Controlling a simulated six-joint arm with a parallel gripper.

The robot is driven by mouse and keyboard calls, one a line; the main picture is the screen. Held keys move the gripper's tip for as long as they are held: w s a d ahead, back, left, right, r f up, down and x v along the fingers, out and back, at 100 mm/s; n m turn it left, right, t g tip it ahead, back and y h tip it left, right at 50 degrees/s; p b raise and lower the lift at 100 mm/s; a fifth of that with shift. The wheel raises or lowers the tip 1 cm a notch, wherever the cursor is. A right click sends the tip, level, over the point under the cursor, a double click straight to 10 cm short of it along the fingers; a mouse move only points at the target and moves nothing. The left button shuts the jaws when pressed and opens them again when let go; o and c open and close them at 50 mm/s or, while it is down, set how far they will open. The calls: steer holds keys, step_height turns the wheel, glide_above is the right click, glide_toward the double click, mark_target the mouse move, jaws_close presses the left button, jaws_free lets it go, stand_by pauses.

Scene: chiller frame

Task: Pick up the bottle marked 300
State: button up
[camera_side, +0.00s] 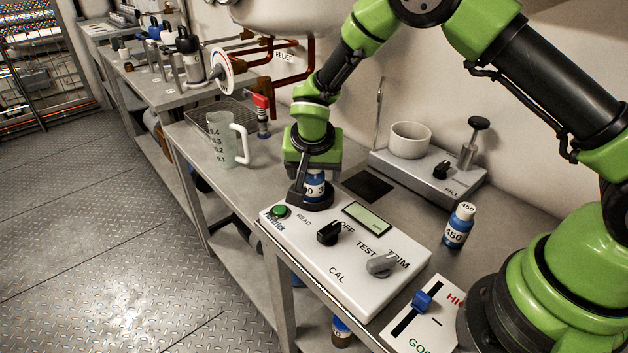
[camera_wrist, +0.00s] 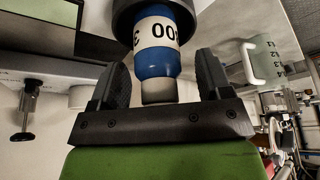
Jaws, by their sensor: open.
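The blue-and-white bottle marked 300 (camera_side: 315,186) stands at the back left corner of the white tester panel, its base at a round black holder (camera_side: 318,204). In the wrist view the bottle (camera_wrist: 157,48) appears upside down, with its label reading 300 and its pale cap towards my gripper. My gripper (camera_side: 311,180) is directly above and around it, pointing down. In the wrist view my gripper (camera_wrist: 160,80) has its two dark fingers apart, one on each side of the bottle, with gaps visible on both sides.
A second bottle marked 450 (camera_side: 457,226) stands right of the tester panel (camera_side: 340,265). A clear measuring jug (camera_side: 222,140) and a red-handled valve (camera_side: 262,112) are to the left. A grey unit with a white cup (camera_side: 410,140) stands behind. Bare bench lies left of the panel.

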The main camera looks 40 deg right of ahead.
steer(key=c, duration=1.1)
